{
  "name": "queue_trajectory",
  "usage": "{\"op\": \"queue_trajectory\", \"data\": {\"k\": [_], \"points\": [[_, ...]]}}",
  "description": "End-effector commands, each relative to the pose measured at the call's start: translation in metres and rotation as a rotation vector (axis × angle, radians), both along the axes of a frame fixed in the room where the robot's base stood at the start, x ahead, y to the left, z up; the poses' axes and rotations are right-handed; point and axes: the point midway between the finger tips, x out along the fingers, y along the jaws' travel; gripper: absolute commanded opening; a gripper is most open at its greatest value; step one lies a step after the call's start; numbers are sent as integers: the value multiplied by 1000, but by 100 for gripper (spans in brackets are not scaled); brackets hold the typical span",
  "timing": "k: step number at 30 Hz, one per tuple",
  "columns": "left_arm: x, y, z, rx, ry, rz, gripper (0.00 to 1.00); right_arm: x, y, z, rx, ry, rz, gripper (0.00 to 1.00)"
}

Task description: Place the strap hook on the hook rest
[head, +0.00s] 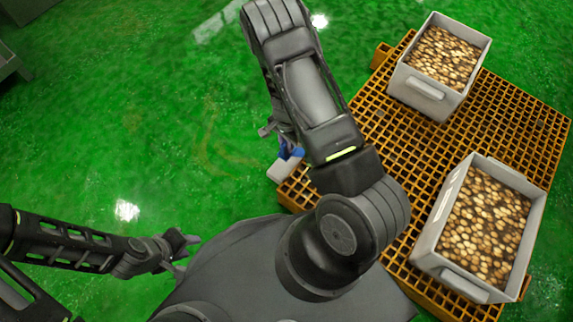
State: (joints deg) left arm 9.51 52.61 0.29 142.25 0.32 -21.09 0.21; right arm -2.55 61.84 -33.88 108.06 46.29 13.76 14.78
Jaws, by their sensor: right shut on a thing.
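My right arm reaches up the middle of the head view and folds back down, hiding most of my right gripper (272,130). That gripper is shut on the strap hook, of which a small blue part (291,152) shows beside the arm. A small pale grey block (283,168) is just below the blue part, at the left corner of the orange grating; I cannot tell whether they touch or whether this block is the hook rest. My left gripper (187,248) is at the lower left, open and empty, over the green floor.
The orange grating platform (390,150) fills the right side. Two grey crates of round brown items stand on it, one at the back (425,89) and one nearer (428,240). The green floor (120,110) on the left is clear. A grey structure (12,62) is at the far left.

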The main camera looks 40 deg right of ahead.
Motion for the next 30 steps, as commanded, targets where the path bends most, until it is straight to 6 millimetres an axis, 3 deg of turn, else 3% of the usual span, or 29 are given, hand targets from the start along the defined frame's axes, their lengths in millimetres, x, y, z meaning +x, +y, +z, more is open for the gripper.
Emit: {"op": "queue_trajectory", "data": {"k": [10, 21, 30], "points": [[0, 0, -3, 0, -1, 0, 36, 0, 0, -5, 1, -1, 3, 0], [5, -1, -31, 2, -13, 7, 36, 1, 0, -62, 1, 0, 4, 0], [5, -1, -30, 3, -15, 8, 36, 1, 1, -62, 2, -2, 4, 0]]}}
